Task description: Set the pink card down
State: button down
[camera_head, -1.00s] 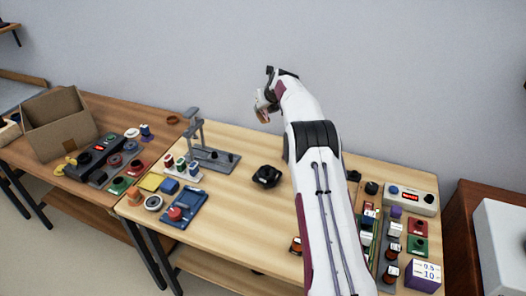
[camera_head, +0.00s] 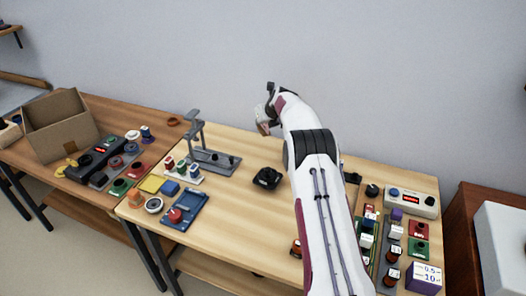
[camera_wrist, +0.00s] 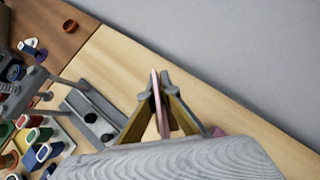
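The pink card (camera_wrist: 161,112) shows nearly edge-on in the wrist view, as a thin pink strip between the two fingers of my gripper (camera_wrist: 155,92). The fingers are closed against it, and part of it is hidden by them. In the head view my gripper (camera_head: 264,124) is in the air above the far side of the light wooden table (camera_head: 237,229). The card cannot be clearly made out there.
A grey stand (camera_head: 213,159) is left of my gripper, and a black round device (camera_head: 267,178) sits nearer on the table. A blue tray (camera_head: 184,211) lies front left. Several coloured blocks and a white meter (camera_head: 411,201) crowd the right end. Table around the black device is bare.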

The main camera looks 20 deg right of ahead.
jog(key=shift+f, duration=3.1)
jog(key=shift+f, duration=1.85)
jog(key=shift+f, duration=0.1)
jog(key=c, duration=2.3)
grip_release()
jog(key=shift+s+r, duration=0.2)
jog(key=shift+r, duration=0.15)
jog(key=shift+s+r, duration=0.25)
jog(key=shift+v, duration=5.35)
